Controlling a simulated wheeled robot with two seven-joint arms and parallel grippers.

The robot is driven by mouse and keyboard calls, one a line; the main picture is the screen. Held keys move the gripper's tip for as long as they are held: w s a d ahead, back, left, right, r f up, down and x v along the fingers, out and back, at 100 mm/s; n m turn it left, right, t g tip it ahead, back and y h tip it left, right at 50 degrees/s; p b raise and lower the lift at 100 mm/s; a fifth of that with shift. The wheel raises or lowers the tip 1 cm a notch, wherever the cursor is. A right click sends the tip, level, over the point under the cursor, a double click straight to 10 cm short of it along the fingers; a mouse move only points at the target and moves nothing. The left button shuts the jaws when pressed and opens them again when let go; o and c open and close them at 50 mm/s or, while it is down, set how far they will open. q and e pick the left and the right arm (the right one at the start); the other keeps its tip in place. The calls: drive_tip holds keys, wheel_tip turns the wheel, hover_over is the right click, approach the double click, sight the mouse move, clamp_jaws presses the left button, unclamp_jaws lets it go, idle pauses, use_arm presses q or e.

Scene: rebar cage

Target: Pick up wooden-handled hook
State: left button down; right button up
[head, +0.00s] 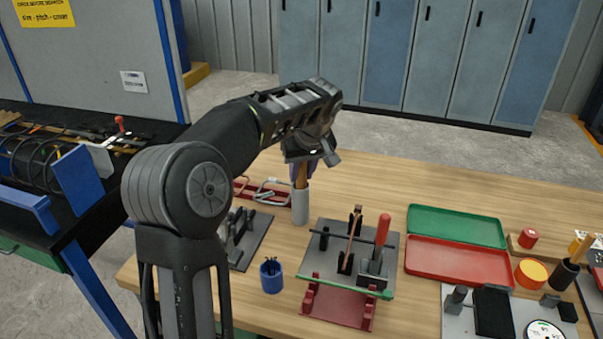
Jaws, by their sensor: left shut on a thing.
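The wooden-handled hook (302,174) stands upright in a pale grey cylindrical holder (300,206) on the wooden table. Only part of its wooden handle shows; its lower part is hidden inside the holder. My left gripper (303,167) points down over the holder and is shut on the handle's top. Its fingers are partly hidden by the wrist above them. My right gripper is not in view.
A blue cup (271,276) and a grey fixture plate (318,236) with a red-handled tool (382,230) stand nearby. Green (457,226) and red (457,262) trays lie to the right. A blue-framed rack (75,185) is at left.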

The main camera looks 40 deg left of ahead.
use_arm(q)
drive_tip(key=shift+r, duration=0.15)
idle(0.3)
wheel_tip(320, 180, up, 9)
drive_tip(key=shift+r+p, duration=0.1)
drive_tip(key=shift+p, duration=0.25)
wheel_tip(320, 180, up, 8)
drive_tip(key=p, duration=0.7)
drive_tip(key=shift+r, duration=0.25)
